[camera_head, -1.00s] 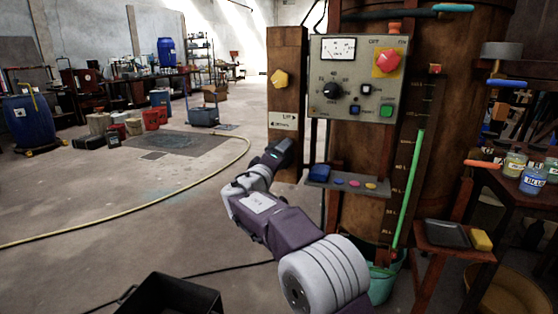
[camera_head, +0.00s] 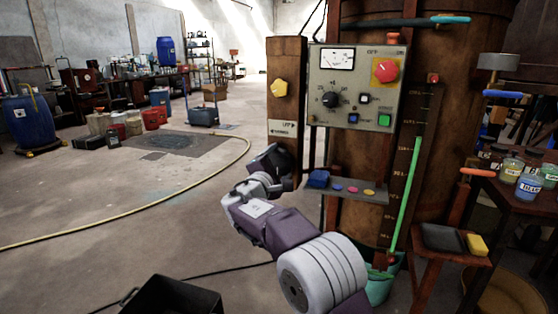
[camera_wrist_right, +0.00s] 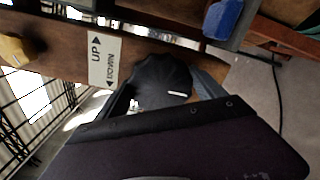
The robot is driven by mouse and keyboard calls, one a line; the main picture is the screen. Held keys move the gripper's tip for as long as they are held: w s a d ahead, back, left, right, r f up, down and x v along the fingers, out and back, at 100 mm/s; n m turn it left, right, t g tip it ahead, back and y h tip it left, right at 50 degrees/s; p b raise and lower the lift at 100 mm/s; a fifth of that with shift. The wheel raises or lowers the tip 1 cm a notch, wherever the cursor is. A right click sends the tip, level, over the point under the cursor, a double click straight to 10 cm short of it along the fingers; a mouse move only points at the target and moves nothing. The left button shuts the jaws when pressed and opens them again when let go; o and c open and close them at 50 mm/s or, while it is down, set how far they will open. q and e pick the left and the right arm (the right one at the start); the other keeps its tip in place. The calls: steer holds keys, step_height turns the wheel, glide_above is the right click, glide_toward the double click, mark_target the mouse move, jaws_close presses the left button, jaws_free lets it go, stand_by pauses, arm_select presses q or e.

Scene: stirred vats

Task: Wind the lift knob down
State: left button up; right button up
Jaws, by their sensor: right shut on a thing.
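The lift knob (camera_wrist_right: 162,78) is black and ribbed with a white mark on its edge, beside a white UP/DOWN label (camera_wrist_right: 103,62) in the right wrist view. My right gripper (camera_wrist_right: 164,92) is shut on it, one finger on each side. In the head view, my right gripper (camera_head: 274,161) is at the brown wooden post (camera_head: 288,78), just below the label (camera_head: 283,128). It hides the knob there. My left gripper is not in view.
A yellow knob (camera_head: 280,88) is higher on the post. A control panel (camera_head: 352,88) with a red button, a small shelf (camera_head: 345,190) and a green level column (camera_head: 405,195) stand to the right. A black bin (camera_head: 172,297) is at the bottom.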

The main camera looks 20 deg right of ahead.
steer(key=n+p, duration=0.2)
steer(key=n, duration=0.1)
steer(key=shift+r+n, duration=0.2)
steer(key=shift+n, duration=0.1)
steer(key=n+p, duration=0.3)
steer(key=shift+a+n, duration=0.1)
steer(key=shift+n, duration=0.2)
steer(key=n+p, duration=0.9)
steer(key=shift+w+a+r, duration=0.1)
steer(key=shift+w+a, duration=0.05)
steer(key=n+p, duration=0.8)
steer(key=p, duration=0.1)
steer(key=shift+a+f, duration=0.1)
steer(key=shift+f, duration=0.1)
steer(key=n+p, duration=0.4)
steer(key=n, duration=0.1)
steer(key=shift+f+n+p, duration=0.15)
steer(key=shift+n+p, duration=0.15)
steer(key=shift+n, duration=0.1)
steer(key=n+p, duration=0.1)
steer(key=n, duration=0.2)
steer(key=shift+f+p, duration=0.15)
steer(key=shift+p, duration=0.15)
steer(key=shift+f+n+p, duration=0.1)
steer(key=shift+n+p, duration=0.35)
steer(key=shift+n, duration=0.85)
